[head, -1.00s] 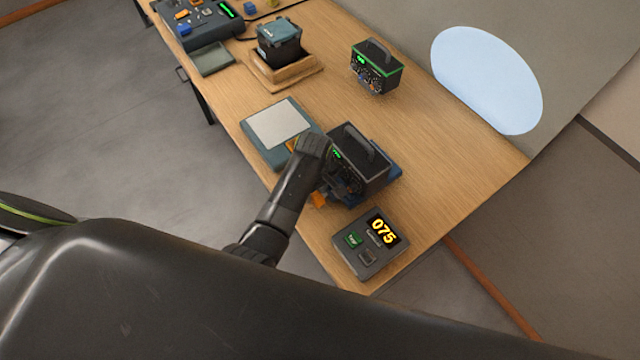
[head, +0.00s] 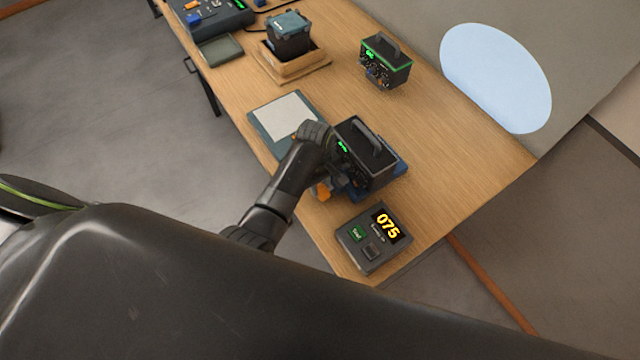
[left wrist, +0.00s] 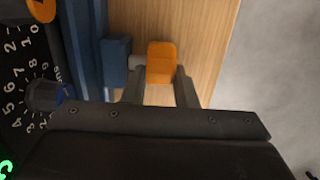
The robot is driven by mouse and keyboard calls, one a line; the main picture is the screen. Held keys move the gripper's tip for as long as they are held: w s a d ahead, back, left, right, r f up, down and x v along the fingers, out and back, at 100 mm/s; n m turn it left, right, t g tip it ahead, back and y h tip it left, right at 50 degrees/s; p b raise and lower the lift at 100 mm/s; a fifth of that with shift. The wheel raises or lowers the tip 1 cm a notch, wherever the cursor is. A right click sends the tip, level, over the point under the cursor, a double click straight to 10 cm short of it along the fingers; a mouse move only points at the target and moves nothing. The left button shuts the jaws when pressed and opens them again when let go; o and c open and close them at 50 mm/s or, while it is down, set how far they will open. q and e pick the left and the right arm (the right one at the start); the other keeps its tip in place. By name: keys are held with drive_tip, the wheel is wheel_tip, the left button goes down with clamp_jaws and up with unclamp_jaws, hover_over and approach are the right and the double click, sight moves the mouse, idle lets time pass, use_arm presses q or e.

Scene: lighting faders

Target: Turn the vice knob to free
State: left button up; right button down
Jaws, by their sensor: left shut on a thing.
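The vice knob (left wrist: 161,62) is an orange block on the near side of the blue vice (left wrist: 85,45). In the head view the orange knob (head: 322,193) shows beside my left gripper (head: 327,182). In the left wrist view my left gripper (left wrist: 160,85) has its two fingers on either side of the knob, shut on it. A dark box device (head: 368,150) with a handle and a green display stands on the blue vice (head: 400,166). My gripper partly hides its dial face. My right gripper is not in view.
A timer box (head: 374,238) reading 075 stands near the table's end. A flat pad (head: 262,133) lies beside my wrist. A second device (head: 386,62), a wooden tray (head: 318,68) and a fader console (head: 232,20) stand farther back. The table's right side is clear.

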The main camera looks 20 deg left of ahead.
use_arm(q)
drive_tip(key=h, duration=0.1)
drive_tip(key=g, duration=0.1)
drive_tip(key=g+h, duration=0.1)
drive_tip(key=shift+w+a+f+h, duration=0.25)
drive_tip(key=shift+a+h, duration=0.05)
drive_tip(key=shift+a, duration=0.1)
drive_tip(key=shift+w+a+f+g+h+b, duration=0.1)
drive_tip(key=shift+f+g+h+b, duration=0.1)
drive_tip(key=shift+g+h+b, duration=0.3)
drive_tip(key=shift+w+f+g+h+b, duration=0.1)
drive_tip(key=shift+f+g+h+b, duration=0.1)
drive_tip(key=shift+g+h+b, duration=0.3)
drive_tip(key=shift+a+f+g+h+b, duration=0.1)
drive_tip(key=shift+f+g+h+b, duration=0.3)
drive_tip(key=shift+h+b, duration=0.6)
drive_tip(key=shift+g+h+b, duration=0.9)
drive_tip(key=shift+b, duration=0.55)
drive_tip(key=shift+r, duration=0.1)
drive_tip(key=shift+s, duration=0.1)
drive_tip(key=o, duration=0.7)
